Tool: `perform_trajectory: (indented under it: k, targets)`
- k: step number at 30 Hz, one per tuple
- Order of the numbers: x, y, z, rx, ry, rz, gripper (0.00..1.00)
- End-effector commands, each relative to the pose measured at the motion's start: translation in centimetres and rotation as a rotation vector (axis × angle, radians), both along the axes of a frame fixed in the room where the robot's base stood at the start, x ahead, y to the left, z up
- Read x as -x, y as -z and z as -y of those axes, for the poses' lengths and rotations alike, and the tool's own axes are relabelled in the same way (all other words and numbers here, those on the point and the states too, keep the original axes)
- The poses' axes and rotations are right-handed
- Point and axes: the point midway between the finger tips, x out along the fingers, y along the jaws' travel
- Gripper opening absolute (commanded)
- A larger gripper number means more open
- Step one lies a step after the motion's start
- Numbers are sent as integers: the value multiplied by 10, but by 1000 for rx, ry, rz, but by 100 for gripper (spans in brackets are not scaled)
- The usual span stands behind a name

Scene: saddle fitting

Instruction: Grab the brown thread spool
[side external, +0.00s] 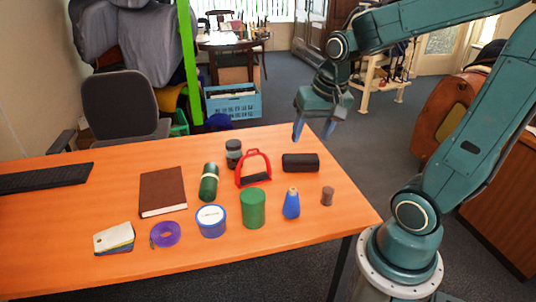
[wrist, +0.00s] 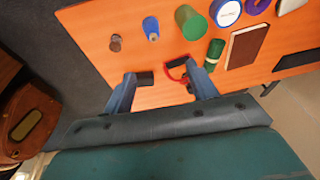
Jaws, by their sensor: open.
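The brown thread spool (side external: 327,196) is a small dark brown cylinder standing upright near the table's right edge in the side view. In the wrist view the brown spool (wrist: 116,43) shows at upper left, beyond the fingers. My gripper (side external: 312,131) is open and empty, held above the far right edge of the table, well apart from the spool. In the wrist view my gripper (wrist: 160,74) has its two blue fingers spread wide, with nothing between them held.
A blue cone (side external: 291,204) with a tan top stands left of the spool. A green cylinder (side external: 253,208), red stirrup (side external: 254,167) and black case (side external: 300,162) are nearby. A brown book (side external: 162,191) lies further left. The orange table (side external: 345,218) is bare right of the spool.

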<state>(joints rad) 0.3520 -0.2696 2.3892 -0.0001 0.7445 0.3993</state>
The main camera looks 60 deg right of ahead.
Motion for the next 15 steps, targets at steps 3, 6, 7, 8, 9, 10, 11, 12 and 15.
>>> perform_trajectory:
  k: [3, 6, 7, 8, 9, 10, 11, 12, 15]
  targets:
    - [-6, 18, 23, -34, 139, -37, 58]
    - [-10, 33, 42, -61, 253, -60, 58]
    - [-10, 38, 48, -68, 288, -67, 58]
    - [-11, 42, 54, -76, 321, -74, 58]
    - [-11, 49, 61, -86, 367, -83, 58]
    - [-11, 54, 67, -95, 402, -90, 58]
    - [-11, 59, 73, -102, 436, -97, 58]
    - [-10, 66, 80, -113, 481, -106, 58]
    - [-7, 85, 99, -137, 596, -129, 58]
